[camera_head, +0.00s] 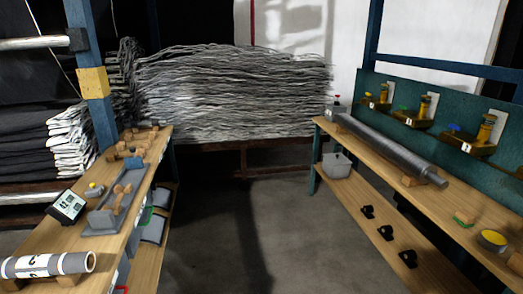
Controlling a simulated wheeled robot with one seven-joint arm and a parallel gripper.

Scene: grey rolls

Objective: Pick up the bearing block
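Three small black pieces shaped like bearing blocks sit in a row on the lower shelf of the right bench: a far one (367,211), a middle one (386,232) and a near one (408,258). They stand apart from each other on the bare wood. I cannot tell which one the task means. My gripper and arm are not in view.
The right bench top (455,238) carries a long grey roller (390,148) on wooden blocks. A grey bin (337,165) is at the lower shelf's far end. The left bench holds a grey tray (101,222) and a white roll (45,264). Floor (270,230) between is clear.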

